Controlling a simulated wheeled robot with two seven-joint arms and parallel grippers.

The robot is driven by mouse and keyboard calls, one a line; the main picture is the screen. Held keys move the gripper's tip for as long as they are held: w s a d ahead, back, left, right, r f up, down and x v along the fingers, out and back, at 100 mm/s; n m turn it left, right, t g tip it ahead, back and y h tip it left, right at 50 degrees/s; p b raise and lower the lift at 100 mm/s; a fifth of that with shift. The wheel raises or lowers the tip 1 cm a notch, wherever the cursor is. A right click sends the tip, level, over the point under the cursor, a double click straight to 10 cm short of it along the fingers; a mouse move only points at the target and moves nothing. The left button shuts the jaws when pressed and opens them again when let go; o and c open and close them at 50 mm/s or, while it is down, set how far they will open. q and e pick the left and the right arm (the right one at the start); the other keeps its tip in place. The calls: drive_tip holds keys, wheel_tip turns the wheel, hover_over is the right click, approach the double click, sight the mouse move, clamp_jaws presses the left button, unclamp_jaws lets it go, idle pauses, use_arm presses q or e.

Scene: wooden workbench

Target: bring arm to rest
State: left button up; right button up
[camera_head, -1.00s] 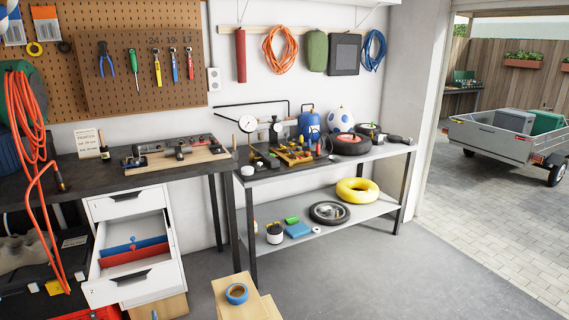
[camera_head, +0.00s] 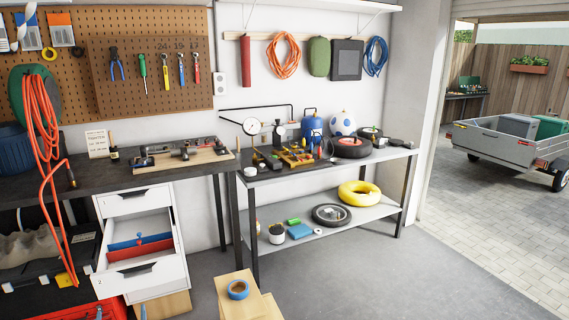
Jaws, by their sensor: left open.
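Only two dark fingertips of my left gripper (camera_head: 120,313) show, at the bottom edge in the head view. They stand apart with nothing seen between them, in front of the red case and below the white drawer unit (camera_head: 132,203). The rest of the gripper and its arm are cut off by the frame. My right gripper is not in view.
The drawer unit has drawers pulled out. A dark bench (camera_head: 90,182) runs along the left wall, and a metal shelf table (camera_head: 345,170) stands beside it. A wooden block with blue tape (camera_head: 238,289) stands near the bottom. The floor (camera_head: 380,275) at the right is clear.

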use_arm(q)
drive_tip(key=w+a+r+m+t+h, duration=0.2)
drive_tip(key=a+r+m, duration=0.2)
drive_tip(key=a+r, duration=0.5)
drive_tip(key=w+a+r+m+t+h, duration=0.15)
drive_tip(key=a+r+m, duration=0.4)
drive_tip(key=r, duration=0.75)
drive_tip(key=s+d+f+n+g, duration=0.1)
drive_tip(key=s+d+f+g, duration=0.4)
drive_tip(key=d+f, duration=0.5)
drive_tip(key=s+d+f+n+g, duration=0.1)
drive_tip(key=s+d+f+g, duration=0.45)
drive_tip(key=f, duration=0.75)
drive_tip(key=s+d+f+m+g+h, duration=0.15)
drive_tip(key=s+d+f+g, duration=0.3)
drive_tip(key=s+d, duration=0.7)
drive_tip(key=s+d+f+m+g+h, duration=0.1)
drive_tip(key=s+d+f+m+g, duration=0.15)
drive_tip(key=s+d+f, duration=0.85)
drive_tip(key=s+d+r+n+h, duration=0.1)
drive_tip(key=d+r+n+h, duration=0.1)
drive_tip(key=d, duration=0.5)
drive_tip(key=s+d+r+n+h, duration=0.2)
drive_tip(key=d+r+n, duration=0.1)
drive_tip(key=d, duration=0.4)
drive_tip(key=shift+d+r+g+h, duration=0.15)
drive_tip(key=shift+r+g+h, duration=0.15)
drive_tip(key=shift+r+h, duration=0.15)
